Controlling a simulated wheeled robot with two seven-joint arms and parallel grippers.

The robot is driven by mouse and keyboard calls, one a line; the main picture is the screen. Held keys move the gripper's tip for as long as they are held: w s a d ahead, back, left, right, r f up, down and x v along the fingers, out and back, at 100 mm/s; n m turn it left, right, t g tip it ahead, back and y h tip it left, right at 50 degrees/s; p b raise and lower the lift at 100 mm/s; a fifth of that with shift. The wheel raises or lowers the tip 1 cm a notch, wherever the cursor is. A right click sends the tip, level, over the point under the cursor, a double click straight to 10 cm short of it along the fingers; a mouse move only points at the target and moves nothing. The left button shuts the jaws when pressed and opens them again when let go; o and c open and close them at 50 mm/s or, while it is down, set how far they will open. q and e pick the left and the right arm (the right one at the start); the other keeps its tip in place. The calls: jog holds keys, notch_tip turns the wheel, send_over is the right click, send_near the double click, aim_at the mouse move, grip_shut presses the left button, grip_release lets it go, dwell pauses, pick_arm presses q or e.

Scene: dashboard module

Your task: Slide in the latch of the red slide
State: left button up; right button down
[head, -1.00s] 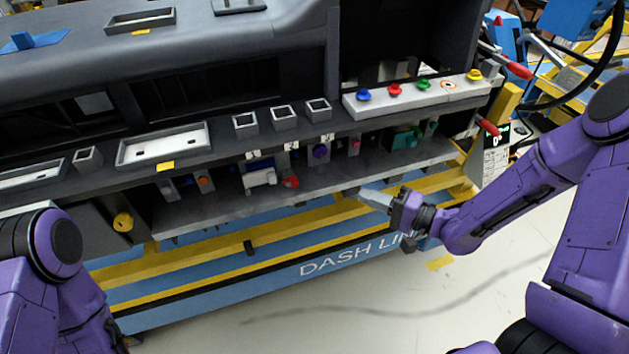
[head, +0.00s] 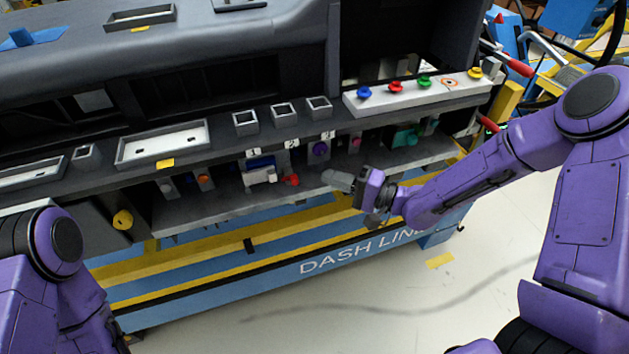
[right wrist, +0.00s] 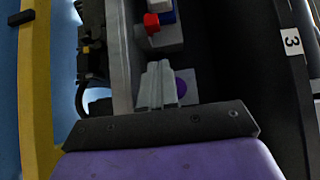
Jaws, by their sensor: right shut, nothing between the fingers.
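The red slide (head: 290,180) sits low on the dashboard's lower shelf, at the right end of a white block (head: 262,177) with a blue part (head: 260,163). My right gripper (head: 330,178) is shut and empty, just right of the red slide with a small gap between them. In the right wrist view the shut fingers (right wrist: 158,68) point toward the red piece (right wrist: 151,23), which shows beside the white block (right wrist: 170,38). The latch cannot be told apart clearly. Only part of my left arm shows at the lower left; its gripper is out of view.
A purple knob (head: 320,150) is above and close to my right fingers, under the label 3 (head: 327,135). The overhanging upper ledge (head: 225,148) limits room above the lower shelf (head: 215,205). The floor in front is clear.

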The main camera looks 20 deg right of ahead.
aim_at(297, 181)
jog(key=a, duration=0.4)
jog(key=shift+w, duration=0.2)
jog(key=shift+a, duration=0.35)
jog(key=shift+s+a, duration=0.1)
jog(key=shift+a, duration=0.9)
